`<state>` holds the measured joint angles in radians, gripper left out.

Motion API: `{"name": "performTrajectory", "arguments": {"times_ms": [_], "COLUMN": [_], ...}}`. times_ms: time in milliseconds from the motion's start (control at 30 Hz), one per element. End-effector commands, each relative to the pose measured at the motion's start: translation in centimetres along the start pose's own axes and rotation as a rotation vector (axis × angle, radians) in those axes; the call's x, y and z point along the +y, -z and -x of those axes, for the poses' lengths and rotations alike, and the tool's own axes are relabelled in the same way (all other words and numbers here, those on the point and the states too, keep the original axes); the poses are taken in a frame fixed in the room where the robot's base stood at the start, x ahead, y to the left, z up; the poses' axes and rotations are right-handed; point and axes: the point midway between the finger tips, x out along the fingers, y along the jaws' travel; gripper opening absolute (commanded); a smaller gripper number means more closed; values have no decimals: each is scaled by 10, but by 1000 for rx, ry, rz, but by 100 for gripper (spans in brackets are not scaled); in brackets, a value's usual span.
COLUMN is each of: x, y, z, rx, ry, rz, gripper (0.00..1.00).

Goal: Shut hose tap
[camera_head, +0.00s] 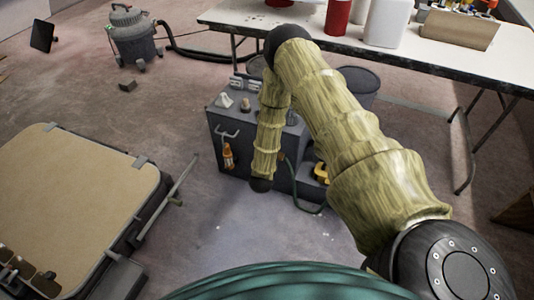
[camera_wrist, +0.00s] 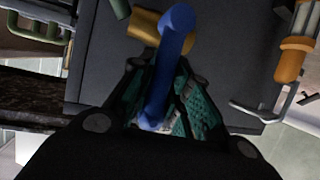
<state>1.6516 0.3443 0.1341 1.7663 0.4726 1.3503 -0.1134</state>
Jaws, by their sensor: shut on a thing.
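The hose tap shows in the wrist view, with a blue lever handle (camera_wrist: 176,22) and a brass-coloured body (camera_wrist: 143,27) against a dark grey panel. My gripper (camera_wrist: 166,82) has its teal-padded fingers on both sides of the blue lever and is shut on it. The lever runs lengthwise between the pads, and its rounded end by the brass body stands clear of them. In the head view my arm hides the gripper and the tap, in front of the grey cabinet (camera_head: 218,135).
An orange-handled tool hangs on the cabinet (camera_head: 228,156); it shows close at right in the wrist view (camera_wrist: 291,60), near a bent metal rail (camera_wrist: 262,112). A dark green hose (camera_head: 303,205) loops by the cabinet. A white-topped table (camera_head: 440,62) stands behind.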

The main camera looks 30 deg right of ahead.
Motion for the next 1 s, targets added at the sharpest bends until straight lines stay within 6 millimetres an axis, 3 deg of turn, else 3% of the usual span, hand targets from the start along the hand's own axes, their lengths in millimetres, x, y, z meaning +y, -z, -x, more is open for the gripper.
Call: {"name": "performTrajectory", "arguments": {"times_ms": [233, 267, 367, 767, 1000], "x": [-2, -2, -2, -3, -3], "y": [2, 2, 2, 1, 1], "z": [-2, -2, -2, 4, 36], "rx": [6, 6, 5, 2, 1], "ry": [2, 2, 3, 3, 4], "rz": [0, 0, 0, 1, 1], "gripper": [0, 24, 41, 41, 41]}}
